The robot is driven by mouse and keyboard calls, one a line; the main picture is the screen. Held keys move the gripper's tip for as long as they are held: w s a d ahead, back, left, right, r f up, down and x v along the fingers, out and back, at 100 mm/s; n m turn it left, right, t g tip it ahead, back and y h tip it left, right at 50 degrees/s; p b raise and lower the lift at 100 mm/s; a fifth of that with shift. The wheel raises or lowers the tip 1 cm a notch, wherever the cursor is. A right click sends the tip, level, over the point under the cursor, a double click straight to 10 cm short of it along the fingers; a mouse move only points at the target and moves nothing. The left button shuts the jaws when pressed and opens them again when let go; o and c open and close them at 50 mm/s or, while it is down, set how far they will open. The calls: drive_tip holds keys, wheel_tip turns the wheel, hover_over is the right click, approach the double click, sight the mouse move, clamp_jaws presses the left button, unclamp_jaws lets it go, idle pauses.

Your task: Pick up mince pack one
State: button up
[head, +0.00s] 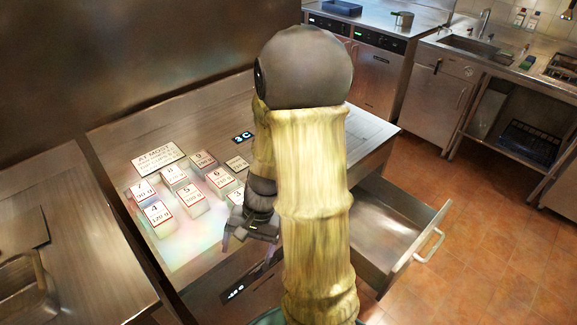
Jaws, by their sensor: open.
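Several small white packs with red-edged number labels stand in rows on the lit steel counter. Labels I can read include the pack marked 4 (158,217), the pack marked 7 (143,191), the pack marked 5 (190,199), the pack marked 6 (219,181) and the pack marked 3 (236,197). No label reading 1 shows; the near right part of the group is hidden behind my arm and gripper. My gripper (246,232) is open at the right of the packs, close to the pack marked 3, pointing downward. Nothing shows between its fingers.
A printed sign (159,160) starting "AT MOST" lies behind the packs. An open, empty-looking drawer (432,240) juts out right of my arm. Tiled floor (440,270) is clear at the right.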

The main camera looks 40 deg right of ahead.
drive_tip(key=w+d+f+m+t+y, duration=0.3)
drive_tip(key=w+d+m+t+y, duration=0.3)
drive_tip(key=d+m+t, duration=0.5)
drive_tip(key=s+d+m+t+h+p, duration=0.1)
drive_tip(key=d+m+t+h, duration=0.6)
drive_tip(key=d+m, duration=0.8)
drive_tip(key=s+d+h, duration=0.1)
drive_tip(key=d, duration=0.3)
drive_tip(key=shift+r+h, duration=0.35)
drive_tip(key=shift+h, duration=0.05)
drive_tip(key=shift+d, duration=0.1)
drive_tip(key=w+p, duration=0.1)
drive_tip(key=w, duration=0.3)
drive_tip(key=w+p, duration=0.1)
drive_tip(key=w, duration=0.2)
drive_tip(key=w+a+p, duration=0.1)
drive_tip(key=w, duration=0.3)
drive_tip(key=shift+w+p, duration=0.3)
drive_tip(key=shift+p, duration=0.1)
drive_tip(key=shift+w, duration=0.25)
